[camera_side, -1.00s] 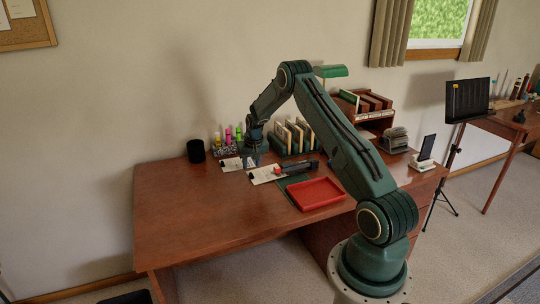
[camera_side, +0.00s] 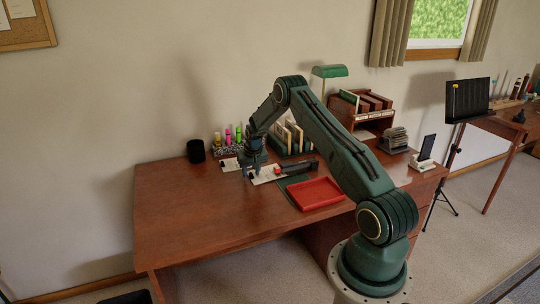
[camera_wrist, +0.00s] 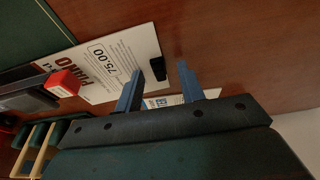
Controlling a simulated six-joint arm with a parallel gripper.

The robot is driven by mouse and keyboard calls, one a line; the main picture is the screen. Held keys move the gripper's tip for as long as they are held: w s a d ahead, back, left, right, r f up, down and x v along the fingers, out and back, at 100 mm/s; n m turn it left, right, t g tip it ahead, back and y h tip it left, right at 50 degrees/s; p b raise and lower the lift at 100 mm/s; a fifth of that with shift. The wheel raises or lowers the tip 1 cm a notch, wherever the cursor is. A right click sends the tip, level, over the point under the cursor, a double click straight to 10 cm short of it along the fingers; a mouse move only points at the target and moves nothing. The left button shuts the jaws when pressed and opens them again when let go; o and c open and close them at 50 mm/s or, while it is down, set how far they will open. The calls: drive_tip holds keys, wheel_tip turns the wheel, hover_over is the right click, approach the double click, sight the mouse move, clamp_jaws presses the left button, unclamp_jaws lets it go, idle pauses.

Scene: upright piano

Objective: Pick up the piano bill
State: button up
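The piano bill (camera_wrist: 112,62) is a white sheet printed "PIANO" and "75.00", lying on the brown desk, with a small black clip (camera_wrist: 157,69) at one end. It also shows in the side view (camera_side: 267,176). My gripper (camera_wrist: 159,68) is open, its two blue-grey fingers apart and the clip end of the bill showing between the fingertips. I cannot tell whether the fingers touch the clip. A second paper with blue print (camera_wrist: 157,101) is partly hidden behind my fingers.
A dark long object with a red end (camera_wrist: 62,84) lies over part of the bill. A red tray (camera_side: 318,193) is at the desk's front right. Upright files (camera_side: 296,138), coloured markers (camera_side: 228,136) and a black cup (camera_side: 196,151) stand behind. The desk's left is clear.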

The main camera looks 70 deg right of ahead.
clamp_jaws()
drive_tip(key=shift+r, duration=0.65)
drive_tip(key=w+a, duration=0.5)
drive_tip(key=shift+w+a+f, duration=0.1)
drive_tip(key=shift+w+a, duration=0.1)
drive_tip(key=shift+w, duration=0.05)
wheel_tip(320, 180, up, 14)
drive_tip(key=shift+w+a, duration=0.1)
drive_tip(key=shift+a, duration=0.05)
idle(0.4)
